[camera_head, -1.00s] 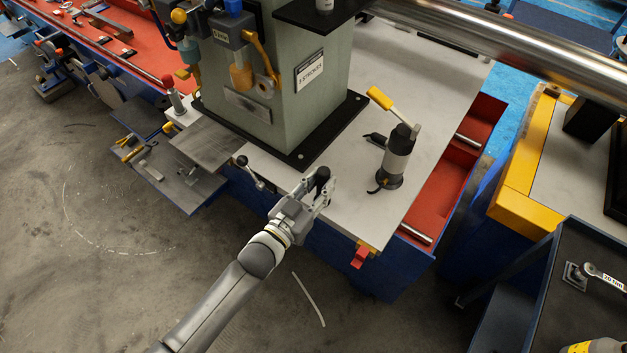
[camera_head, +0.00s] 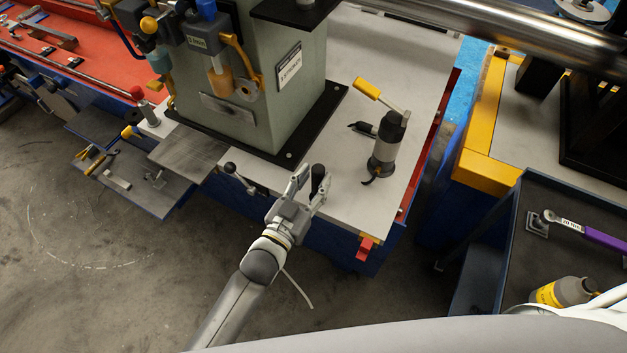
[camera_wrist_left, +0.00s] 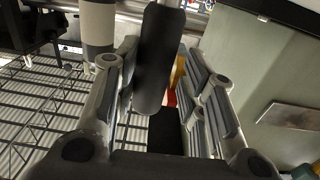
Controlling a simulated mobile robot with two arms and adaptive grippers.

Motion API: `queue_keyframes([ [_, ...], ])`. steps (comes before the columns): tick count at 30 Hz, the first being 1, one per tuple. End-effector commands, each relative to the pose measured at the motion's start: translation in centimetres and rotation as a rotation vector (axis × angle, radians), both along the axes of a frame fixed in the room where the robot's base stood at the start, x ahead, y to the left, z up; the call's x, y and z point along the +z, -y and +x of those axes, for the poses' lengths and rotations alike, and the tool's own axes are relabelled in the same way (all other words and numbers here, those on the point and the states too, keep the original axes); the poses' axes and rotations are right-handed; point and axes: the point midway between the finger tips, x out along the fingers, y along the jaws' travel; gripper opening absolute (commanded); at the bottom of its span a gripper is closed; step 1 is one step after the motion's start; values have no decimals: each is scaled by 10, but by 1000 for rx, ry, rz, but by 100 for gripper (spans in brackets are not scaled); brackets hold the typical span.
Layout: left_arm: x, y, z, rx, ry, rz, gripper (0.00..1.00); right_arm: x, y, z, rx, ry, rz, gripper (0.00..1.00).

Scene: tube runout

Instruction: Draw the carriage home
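The carriage (camera_head: 385,45) is a pale plate bearing a green column (camera_head: 285,95) with a black base. A black upright handle (camera_head: 319,176) rises at its near edge. In the left wrist view the handle (camera_wrist_left: 160,60) stands between the two fingers, close to both fingertips; the exact contact is partly hidden. My right gripper is not in view.
A grey and black cylinder (camera_head: 387,145) with a yellow-handled lever stands on the plate. A yellow-edged block (camera_head: 488,172) stands close to the right, a dark cart (camera_head: 520,225) nearer. A side shelf (camera_head: 150,190) sticks out left. Floor at lower left is clear.

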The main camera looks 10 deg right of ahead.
Motion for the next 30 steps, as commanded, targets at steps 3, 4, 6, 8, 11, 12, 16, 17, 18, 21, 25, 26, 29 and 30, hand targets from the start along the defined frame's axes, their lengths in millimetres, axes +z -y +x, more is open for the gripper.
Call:
queue_keyframes([
  [3, 1, -2, 1, 2, 2, 1, 54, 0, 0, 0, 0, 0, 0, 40],
  [4, 1, -2, 1, 2, 2, 1, 54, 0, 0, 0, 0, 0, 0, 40],
  [6, 1, -2, 1, 2, 3, 2, 54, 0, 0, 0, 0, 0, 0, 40],
  [8, 1, -1, 1, 2, 3, 2, 54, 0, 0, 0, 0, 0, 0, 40],
  [11, 0, -1, 1, 1, 3, 2, 54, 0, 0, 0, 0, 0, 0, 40],
  [12, 1, -2, 0, 1, 2, 2, 54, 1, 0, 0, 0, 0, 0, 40],
  [16, 1, -7, -7, 1, -1, 4, 54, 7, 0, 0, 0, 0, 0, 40],
  [17, 1, -9, -10, 1, -1, 4, 54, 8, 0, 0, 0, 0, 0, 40],
  [18, 2, -12, -13, 1, 0, 4, 54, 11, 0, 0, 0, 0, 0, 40],
  [21, 2, -17, -22, 1, 0, 4, 54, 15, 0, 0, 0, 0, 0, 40],
  [25, 2, -25, -32, 1, -1, 4, 54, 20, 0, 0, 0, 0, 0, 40],
  [26, 2, -27, -35, 1, -1, 4, 54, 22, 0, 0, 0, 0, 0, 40],
  [29, 1, -33, -43, 1, 0, 4, 54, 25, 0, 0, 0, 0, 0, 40],
  [30, 1, -35, -46, 2, 0, 5, 54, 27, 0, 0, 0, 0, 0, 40],
])
